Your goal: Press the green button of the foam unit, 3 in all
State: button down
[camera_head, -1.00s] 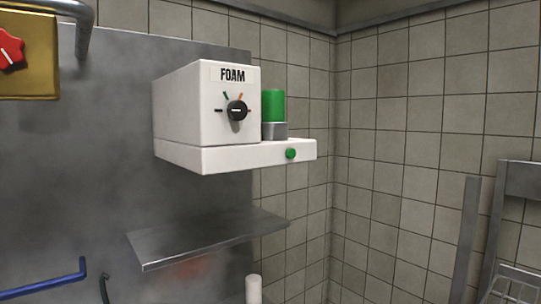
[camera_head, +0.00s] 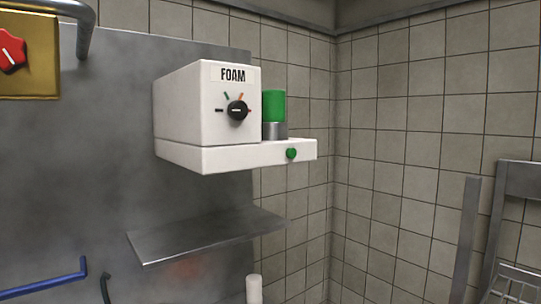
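The foam unit (camera_head: 190,105) is a white box labelled FOAM, mounted on the grey metal panel in the middle of the head view. Its front carries a black dial (camera_head: 237,110) with coloured marks around it. The small round green button (camera_head: 291,154) is on the front face of the unit's white base (camera_head: 235,157), toward the right end. A green cylinder (camera_head: 273,105) on a grey collar (camera_head: 274,131) stands on the base, right of the box. My gripper is not in view, and nothing covers the button.
A bare metal shelf (camera_head: 205,237) juts out below the unit. A brass box with a red knob (camera_head: 10,51) is at the upper left. A blue bar (camera_head: 45,278) and a white cylinder (camera_head: 254,289) are low in view. A metal rack (camera_head: 515,235) stands at the right.

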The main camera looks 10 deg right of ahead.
aim_at(291, 153)
jog(key=u, duration=1.6)
jog(key=k, duration=1.4)
jog(key=z, duration=0.6)
jog(key=i, duration=1.05)
jog(key=z, duration=0.05)
